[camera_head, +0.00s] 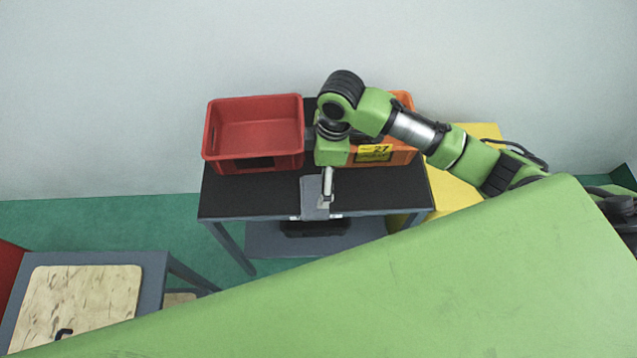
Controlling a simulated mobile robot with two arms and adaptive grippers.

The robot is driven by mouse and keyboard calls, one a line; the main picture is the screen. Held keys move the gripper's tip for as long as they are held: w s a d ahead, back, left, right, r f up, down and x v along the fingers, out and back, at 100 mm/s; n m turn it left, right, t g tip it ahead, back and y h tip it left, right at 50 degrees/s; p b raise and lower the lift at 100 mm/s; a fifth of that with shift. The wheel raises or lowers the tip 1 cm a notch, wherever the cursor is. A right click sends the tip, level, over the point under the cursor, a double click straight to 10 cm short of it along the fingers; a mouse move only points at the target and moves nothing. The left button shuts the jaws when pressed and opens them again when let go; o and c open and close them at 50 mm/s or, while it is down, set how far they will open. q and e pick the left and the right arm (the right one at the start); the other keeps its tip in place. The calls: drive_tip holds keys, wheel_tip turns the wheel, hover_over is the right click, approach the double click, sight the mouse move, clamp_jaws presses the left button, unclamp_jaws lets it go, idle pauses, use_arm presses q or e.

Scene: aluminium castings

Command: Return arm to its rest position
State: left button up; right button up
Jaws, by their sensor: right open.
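My right arm comes in from the right and bends down over a dark-topped table (230,200). My right gripper (327,198) points down near the table's front edge, seen small and partly from behind its own wrist. It is open, and I see nothing held in it. A flat grey piece (311,192) is beside the fingers at the table edge; I cannot tell whether they touch. My left gripper is not in view.
An empty-looking red crate (255,158) stands at the table's back left. An orange crate (402,157) with a yellow label is partly hidden behind my arm. A yellow surface (450,195) is at right. A wooden board (80,292) lies on another table at lower left.

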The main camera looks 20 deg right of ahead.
wheel_tip(320, 180, up, 2)
drive_tip(key=shift+d+r, duration=0.15)
idle(0.5)
